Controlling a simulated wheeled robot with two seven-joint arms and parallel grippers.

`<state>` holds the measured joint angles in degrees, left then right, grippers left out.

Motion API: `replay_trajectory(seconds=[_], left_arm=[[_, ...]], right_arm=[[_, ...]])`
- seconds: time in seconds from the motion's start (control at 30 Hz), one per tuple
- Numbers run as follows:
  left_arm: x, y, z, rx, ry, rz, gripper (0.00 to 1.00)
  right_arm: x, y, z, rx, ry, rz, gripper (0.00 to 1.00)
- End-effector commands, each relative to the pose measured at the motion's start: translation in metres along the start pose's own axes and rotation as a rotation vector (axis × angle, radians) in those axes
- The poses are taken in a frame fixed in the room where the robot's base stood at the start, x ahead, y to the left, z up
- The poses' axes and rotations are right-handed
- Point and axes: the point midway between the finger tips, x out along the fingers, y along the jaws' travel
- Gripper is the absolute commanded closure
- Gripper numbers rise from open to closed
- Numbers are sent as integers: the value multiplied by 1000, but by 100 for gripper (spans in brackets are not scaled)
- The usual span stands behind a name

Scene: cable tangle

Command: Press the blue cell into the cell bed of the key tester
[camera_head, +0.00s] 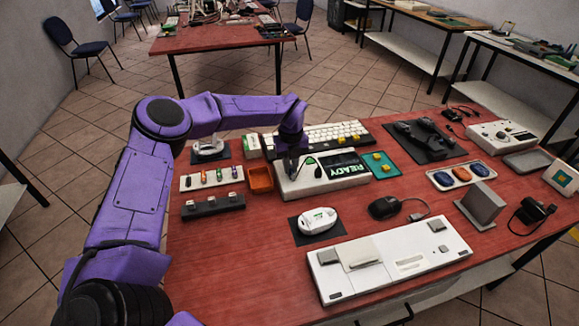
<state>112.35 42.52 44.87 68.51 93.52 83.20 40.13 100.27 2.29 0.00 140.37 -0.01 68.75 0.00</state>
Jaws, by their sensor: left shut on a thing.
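The key tester (340,183) is a white box with a dark screen reading READY, in the middle of the red table. My left gripper (292,168) points down over the tester's left part, close to its top face. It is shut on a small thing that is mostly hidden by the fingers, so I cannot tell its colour. A small dark oval spot (318,172) shows on the tester beside the gripper. I cannot make out the cell bed or a clear blue cell. A white rack (185,183) with several small coloured pieces stands left of the tester. My right gripper is not in view.
An orange bin (260,179) stands just left of the tester, and a keyboard (325,133) lies behind it. A green-teal tray (381,164) is close on its right. A white device (318,221) and a black mouse (385,207) are in front.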

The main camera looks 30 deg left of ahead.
Motion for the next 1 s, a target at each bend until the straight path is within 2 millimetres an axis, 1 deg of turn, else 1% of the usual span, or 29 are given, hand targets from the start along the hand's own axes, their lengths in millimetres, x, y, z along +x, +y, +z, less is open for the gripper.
replay_trajectory(seconds=[0.3, 1.0], left_arm=[[1, 0, 0, 0, 0, 0, 100], [9, 0, 0, 0, 1, 0, 100]], right_arm=[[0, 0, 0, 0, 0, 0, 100], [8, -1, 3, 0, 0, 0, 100]])
